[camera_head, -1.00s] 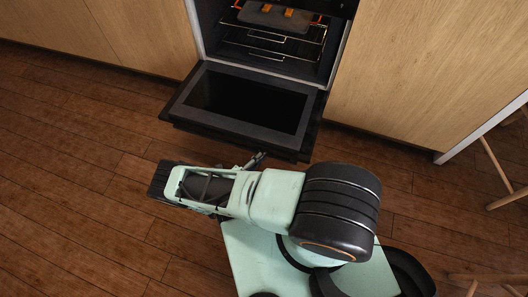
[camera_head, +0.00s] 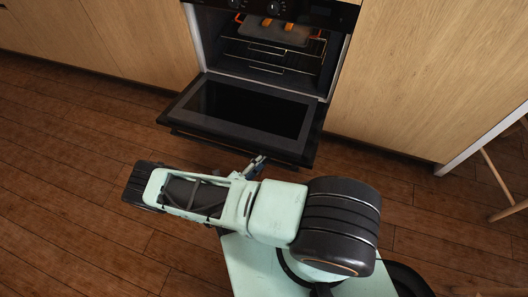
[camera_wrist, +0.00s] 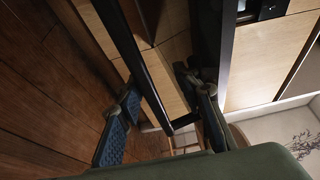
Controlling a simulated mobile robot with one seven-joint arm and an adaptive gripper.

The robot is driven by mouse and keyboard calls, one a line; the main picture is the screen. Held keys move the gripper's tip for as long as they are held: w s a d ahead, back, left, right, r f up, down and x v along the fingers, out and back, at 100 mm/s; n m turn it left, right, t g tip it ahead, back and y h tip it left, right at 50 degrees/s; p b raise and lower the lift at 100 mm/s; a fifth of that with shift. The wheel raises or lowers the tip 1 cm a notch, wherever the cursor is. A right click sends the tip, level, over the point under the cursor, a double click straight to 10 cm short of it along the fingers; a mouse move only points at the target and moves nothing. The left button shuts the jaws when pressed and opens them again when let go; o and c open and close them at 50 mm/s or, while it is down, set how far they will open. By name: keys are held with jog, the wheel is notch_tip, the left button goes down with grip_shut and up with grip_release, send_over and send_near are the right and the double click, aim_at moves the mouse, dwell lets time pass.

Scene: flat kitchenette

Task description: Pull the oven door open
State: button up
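The oven door (camera_head: 215,123) is folded far down from the oven (camera_head: 285,50), so the cavity shows. Its dark handle runs along the door's outer edge in the head view. My gripper (camera_head: 256,165) is at the right part of that edge, partly hidden by my arm. In the wrist view my gripper (camera_wrist: 162,88) is open, with its two fingers well apart. The black handle bar (camera_wrist: 133,55) passes through the gap between them. I cannot tell whether either finger touches it.
Inside the oven are wire racks (camera_head: 265,58) and a grey tray (camera_head: 275,32) with orange items. Wooden cabinet fronts (camera_head: 405,85) flank the oven. A wooden stool or chair (camera_head: 500,180) stands at the right. The wood floor (camera_head: 60,190) at left is clear.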

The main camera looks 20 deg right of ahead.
aim_at(264, 152)
jog(key=shift+w+r, duration=0.1)
jog(key=shift+r, duration=2.25)
jog(key=shift+f, duration=0.15)
jog(key=a+f, duration=0.6)
jog(key=f, duration=0.4)
jog(key=shift+s+f, duration=0.3)
jog(key=shift+f, duration=0.05)
jog(key=shift+a, duration=0.15)
